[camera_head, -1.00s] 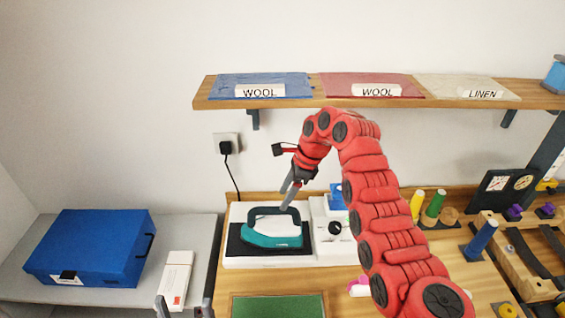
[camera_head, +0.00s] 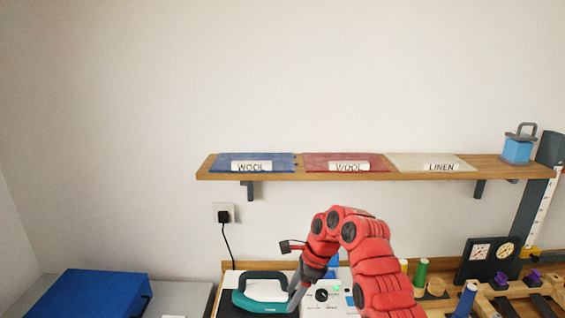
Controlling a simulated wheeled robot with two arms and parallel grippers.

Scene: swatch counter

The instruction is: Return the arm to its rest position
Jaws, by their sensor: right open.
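My right arm is red and comes up from the bottom right, bending over toward the counter. Its gripper (camera_head: 297,297) is open and points down beside the right end of the teal iron (camera_head: 265,306). Whether the fingers touch the iron cannot be told. The iron sits on a dark pad on a white base unit (camera_head: 335,308) with a dial. My left gripper is not in view.
A wooden shelf (camera_head: 345,172) on the wall holds blue, red and cream swatches, with a blue weight-like object (camera_head: 517,148) at its right end. A blue case (camera_head: 95,295) is at lower left. Spools, including a green one (camera_head: 421,272), stand right of my arm.

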